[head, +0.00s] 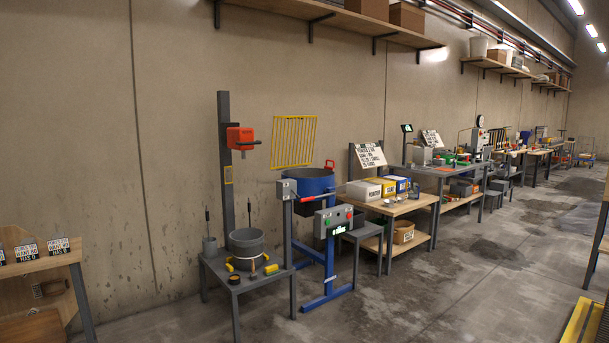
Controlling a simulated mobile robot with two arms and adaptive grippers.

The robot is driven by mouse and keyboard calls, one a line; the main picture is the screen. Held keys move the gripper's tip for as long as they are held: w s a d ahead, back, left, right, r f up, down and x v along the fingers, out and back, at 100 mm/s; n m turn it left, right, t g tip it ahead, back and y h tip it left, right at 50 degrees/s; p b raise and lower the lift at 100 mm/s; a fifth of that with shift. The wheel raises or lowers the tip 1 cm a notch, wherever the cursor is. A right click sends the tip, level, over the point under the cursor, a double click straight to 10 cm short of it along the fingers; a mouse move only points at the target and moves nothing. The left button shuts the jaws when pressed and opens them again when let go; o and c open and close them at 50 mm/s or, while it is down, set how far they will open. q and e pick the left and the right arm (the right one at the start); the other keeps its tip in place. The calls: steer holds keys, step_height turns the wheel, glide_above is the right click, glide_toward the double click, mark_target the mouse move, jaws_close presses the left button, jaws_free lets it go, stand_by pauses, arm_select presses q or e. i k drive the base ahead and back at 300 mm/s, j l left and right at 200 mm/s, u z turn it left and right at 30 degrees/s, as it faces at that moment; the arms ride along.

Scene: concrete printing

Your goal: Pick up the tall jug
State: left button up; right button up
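I cannot pick out a tall jug for sure among the small, distant items. A slim grey vessel (210,244) with a dark rod sticking up stands on the grey metal table (236,287) at the left of the middle. A wide grey pot (246,246) stands on the same table to its right. Small white and dark items sit on the wooden bench farther right, too small to tell apart. Neither of my grippers is in view.
A post with an orange mixer head (240,138) rises behind the grey table. A blue drum mixer (314,183) stands beside it, then a wooden bench (395,206) and more benches along the wall. A wooden table (38,265) is at left. The concrete floor (440,290) in front is open.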

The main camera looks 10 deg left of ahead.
mark_target(413, 189)
steer(key=i+l+z, duration=0.1)
steer(key=i+z, duration=0.2)
steer(key=i, duration=0.35)
steer(key=i+z, duration=0.15)
steer(key=i, duration=3.6)
steer(key=i+l, duration=0.1)
steer(key=i, duration=1.1)
steer(key=j+u, duration=0.05)
